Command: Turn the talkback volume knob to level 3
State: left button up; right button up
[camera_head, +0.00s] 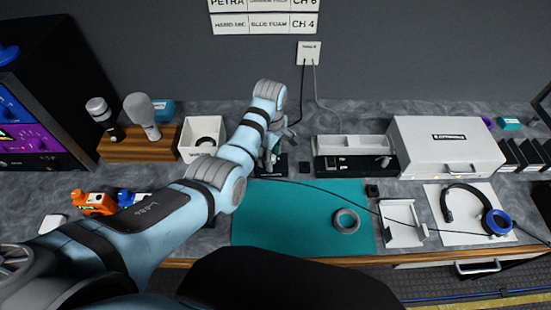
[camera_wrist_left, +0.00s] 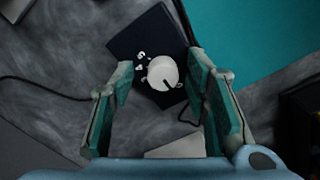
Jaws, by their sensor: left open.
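The talkback knob (camera_wrist_left: 163,73) is a round white cap with a dark pointer line toward the lower right in the left wrist view. It sits on a dark square box (camera_wrist_left: 145,40) with small white numerals beside the knob, too small to read surely. My left gripper (camera_wrist_left: 160,66) is open, with its green-padded fingers on either side of the knob, apparently apart from it. In the head view my left gripper (camera_head: 270,158) points down over the box at the back edge of the teal mat, and the arm largely hides the knob. My right gripper is out of view.
The teal mat (camera_head: 290,215) holds a grey tape ring (camera_head: 346,220). A white bin (camera_head: 203,136) and wooden microphone stand (camera_head: 140,148) are left of the gripper; a divided tray (camera_head: 352,146) and white case (camera_head: 446,145) are right. A black cable crosses the mat.

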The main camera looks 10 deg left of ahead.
pick_arm(q)
jog(key=shift+s+r, duration=0.1)
jog(key=shift+r, duration=0.1)
jog(key=shift+s+r, duration=0.1)
jog(key=shift+c, duration=0.6)
jog(key=c, duration=0.3)
jog(key=shift+d, duration=0.1)
grip_shut()
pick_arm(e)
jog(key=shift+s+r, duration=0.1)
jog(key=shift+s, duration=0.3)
pick_arm(q)
jog(key=shift+p, duration=0.3)
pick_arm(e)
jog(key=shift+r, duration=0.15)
